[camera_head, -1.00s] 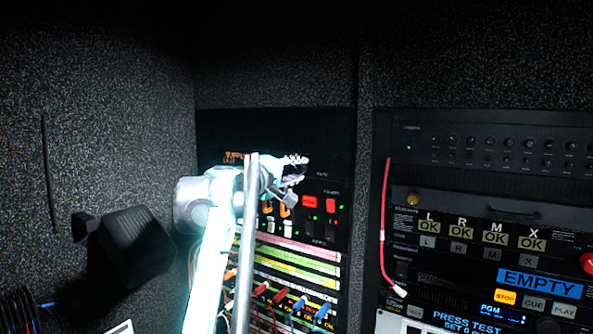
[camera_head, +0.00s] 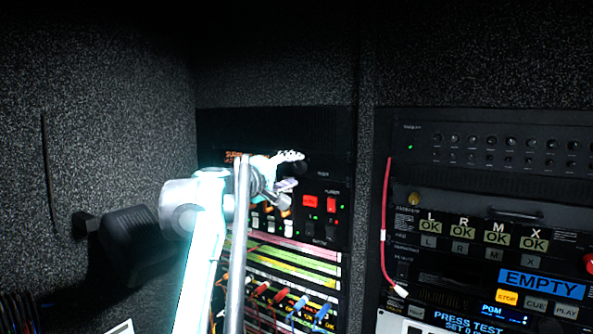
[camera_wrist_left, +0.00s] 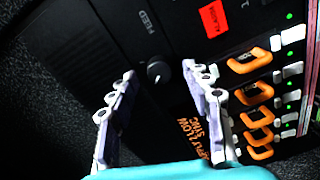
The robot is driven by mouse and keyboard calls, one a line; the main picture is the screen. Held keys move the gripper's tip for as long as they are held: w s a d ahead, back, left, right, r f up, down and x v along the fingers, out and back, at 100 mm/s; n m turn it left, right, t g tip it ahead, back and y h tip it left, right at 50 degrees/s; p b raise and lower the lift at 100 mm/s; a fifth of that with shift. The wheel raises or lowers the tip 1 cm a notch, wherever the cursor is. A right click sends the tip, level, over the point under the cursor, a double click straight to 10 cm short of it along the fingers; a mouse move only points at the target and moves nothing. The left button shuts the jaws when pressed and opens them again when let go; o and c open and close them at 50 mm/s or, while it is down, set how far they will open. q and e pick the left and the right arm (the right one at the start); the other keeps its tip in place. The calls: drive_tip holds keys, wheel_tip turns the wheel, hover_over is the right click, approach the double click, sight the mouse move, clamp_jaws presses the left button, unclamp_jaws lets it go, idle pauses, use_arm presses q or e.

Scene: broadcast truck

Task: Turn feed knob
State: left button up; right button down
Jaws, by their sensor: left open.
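The feed knob (camera_wrist_left: 158,73) is a small dark round knob with a light mark, on a black panel under a white "FEED" label (camera_wrist_left: 148,22). My left gripper (camera_wrist_left: 159,79) is open, with one finger on each side of the knob in the left wrist view. I cannot tell how far the fingertips are from the panel. In the head view my left gripper (camera_head: 296,170) is in front of the upper part of the left rack, and the knob cannot be made out there. My right gripper is not in view.
Below in the rack are plugged patch cables (camera_head: 282,293). A red cable (camera_head: 384,225) hangs on the right rack's edge. A black padded object (camera_head: 135,238) is left of my arm.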

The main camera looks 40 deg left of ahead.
use_arm(q)
drive_tip(key=s+d, duration=0.1)
drive_tip(key=s, duration=0.8)
drive_tip(key=shift+s+r, duration=0.15)
